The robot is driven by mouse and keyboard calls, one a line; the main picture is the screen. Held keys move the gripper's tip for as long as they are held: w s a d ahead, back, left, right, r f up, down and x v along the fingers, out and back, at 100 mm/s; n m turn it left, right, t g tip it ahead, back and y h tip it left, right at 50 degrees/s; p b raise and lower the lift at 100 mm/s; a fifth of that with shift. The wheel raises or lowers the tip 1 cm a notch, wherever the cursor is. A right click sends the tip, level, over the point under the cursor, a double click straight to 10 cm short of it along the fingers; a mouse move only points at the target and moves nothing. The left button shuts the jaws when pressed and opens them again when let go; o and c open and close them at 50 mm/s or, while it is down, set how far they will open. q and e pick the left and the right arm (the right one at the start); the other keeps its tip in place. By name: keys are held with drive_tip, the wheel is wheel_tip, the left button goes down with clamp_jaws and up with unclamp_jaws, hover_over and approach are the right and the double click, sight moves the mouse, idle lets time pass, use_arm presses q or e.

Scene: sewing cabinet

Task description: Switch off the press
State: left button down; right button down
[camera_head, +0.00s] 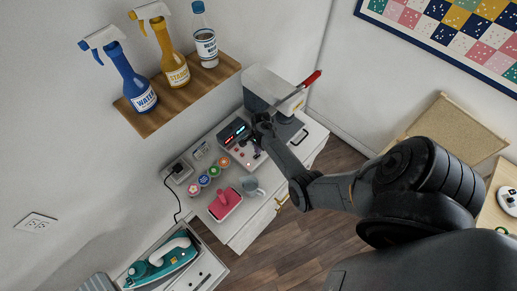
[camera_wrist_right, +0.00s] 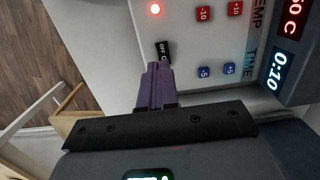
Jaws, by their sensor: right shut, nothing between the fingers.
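The press (camera_head: 268,84) stands on the white cabinet, with a red-ended lever (camera_head: 312,78). Its control panel (camera_wrist_right: 200,45) shows red and blue buttons, a lit red lamp (camera_wrist_right: 155,9) and a black switch (camera_wrist_right: 163,50) marked OFF. The red temperature display (camera_wrist_right: 293,25) and the blue time display (camera_wrist_right: 279,72) are lit. My right gripper (camera_head: 257,147) is at the panel. In the wrist view its purple fingers (camera_wrist_right: 157,72) are shut and empty, tips right beside the switch; I cannot tell whether they touch it. My left gripper is not in view.
Round colored containers (camera_head: 204,180), a pink item (camera_head: 224,203) and a grey mug (camera_head: 251,186) stand left of the panel. A shelf (camera_head: 218,77) with bottles hangs above. A teal iron (camera_head: 160,262) lies at lower left.

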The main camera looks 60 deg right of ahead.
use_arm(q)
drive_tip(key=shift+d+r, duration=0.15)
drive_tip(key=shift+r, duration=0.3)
use_arm(e)
wheel_tip(320, 180, up, 11)
drive_tip(key=d, duration=0.1)
drive_tip(key=shift+s+d+f, duration=0.2)
drive_tip(key=shift+d, duration=0.05)
use_arm(q)
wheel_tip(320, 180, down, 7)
drive_tip(key=b, duration=0.7)
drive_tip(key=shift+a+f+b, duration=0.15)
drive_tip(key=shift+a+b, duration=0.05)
drive_tip(key=shift+b, duration=0.1)
use_arm(e)
drive_tip(key=shift+w+a+y, duration=0.3)
drive_tip(key=shift+w+a, duration=0.2)
drive_tip(key=shift+w, duration=0.3)
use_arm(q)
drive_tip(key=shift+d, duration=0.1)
use_arm(e)
drive_tip(key=shift+f, duration=0.15)
